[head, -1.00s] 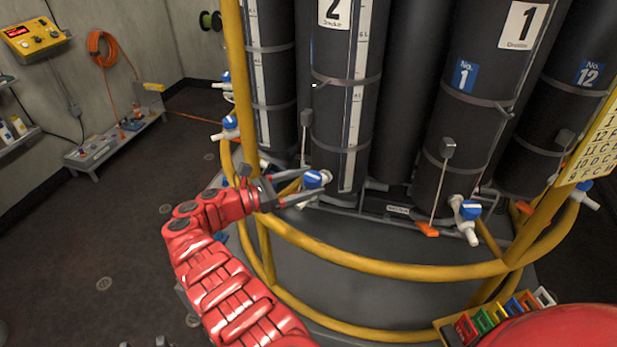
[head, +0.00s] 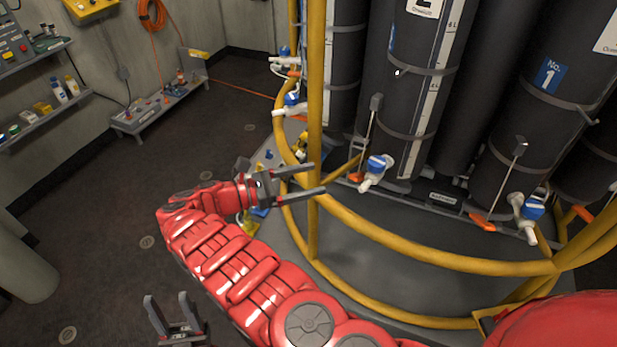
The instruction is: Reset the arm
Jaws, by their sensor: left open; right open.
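My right gripper (head: 318,179), on the red arm reaching in from the lower right, is open and empty. Its fingers point right and overlap the yellow rail post in the picture. The blue-and-white valve (head: 376,165) on the dark cylinder (head: 408,110) lies to the right of its fingertips, with a visible gap. My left gripper (head: 168,296) is at the bottom left, open, fingers pointing up, with nothing between them. The rest of the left arm is out of view.
The yellow rail (head: 430,258) curves round the cylinder stand close to my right gripper. Another valve (head: 533,207) sits on cylinder No. 1 (head: 540,95). A low bench (head: 160,110) and wall shelves (head: 45,118) stand back left. The floor (head: 100,225) between is clear.

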